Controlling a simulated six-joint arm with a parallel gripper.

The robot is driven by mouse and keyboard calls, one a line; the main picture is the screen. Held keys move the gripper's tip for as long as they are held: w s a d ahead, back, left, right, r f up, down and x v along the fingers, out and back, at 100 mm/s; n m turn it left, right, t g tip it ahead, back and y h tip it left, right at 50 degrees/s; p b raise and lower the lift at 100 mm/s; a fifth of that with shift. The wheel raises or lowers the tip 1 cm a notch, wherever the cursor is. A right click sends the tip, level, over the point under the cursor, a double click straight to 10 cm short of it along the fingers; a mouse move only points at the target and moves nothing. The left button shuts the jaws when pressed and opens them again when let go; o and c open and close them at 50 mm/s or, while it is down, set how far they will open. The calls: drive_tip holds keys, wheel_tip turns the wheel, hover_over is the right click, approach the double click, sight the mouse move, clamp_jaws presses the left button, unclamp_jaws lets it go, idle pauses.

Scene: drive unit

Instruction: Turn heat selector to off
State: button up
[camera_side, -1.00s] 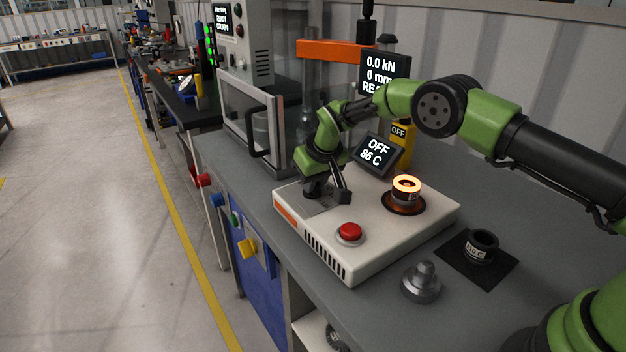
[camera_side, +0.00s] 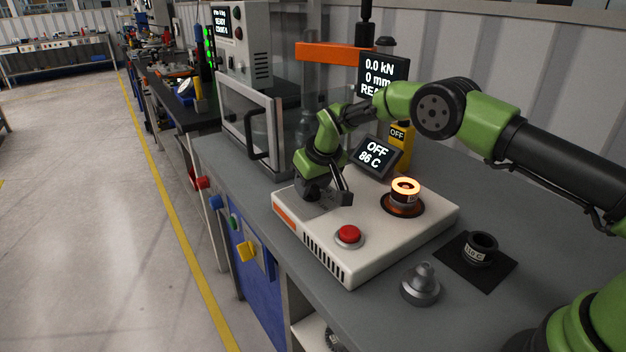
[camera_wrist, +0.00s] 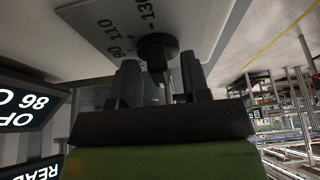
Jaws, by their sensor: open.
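The heat selector is a dark round knob (camera_wrist: 157,46) on the pale heater unit, beside a dial marked 90, 110 and 130. It shows in the wrist view just beyond my fingertips. My gripper (camera_wrist: 162,78) is open, with one finger on each side of the line to the knob; I cannot tell whether they touch it. In the side view my gripper (camera_side: 331,193) is low over the left part of the heater unit (camera_side: 380,232) and hides the selector. The tilted display (camera_side: 376,153) reads OFF and 86 C.
A glowing orange ring (camera_side: 405,187) sits on the heater's right part. A red button (camera_side: 348,234) is near its front edge. A grey stepped part (camera_side: 420,284) and a black ring on a dark mat (camera_side: 480,248) stand to the right. A glass-doored machine is behind.

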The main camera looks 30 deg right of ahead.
drive_tip(key=v, duration=1)
drive_tip(key=s+d+r+m+t+y, duration=0.1)
drive_tip(key=s+r+m+t, duration=0.1)
drive_tip(key=s+r, duration=1.35)
drive_tip(key=s+m+y, duration=0.1)
drive_tip(key=s+m, duration=0.1)
drive_tip(key=s, duration=1.4)
drive_tip(key=shift+s+t, duration=0.25)
drive_tip(key=shift+t, duration=0.15)
drive_tip(key=shift+a+r, duration=0.1)
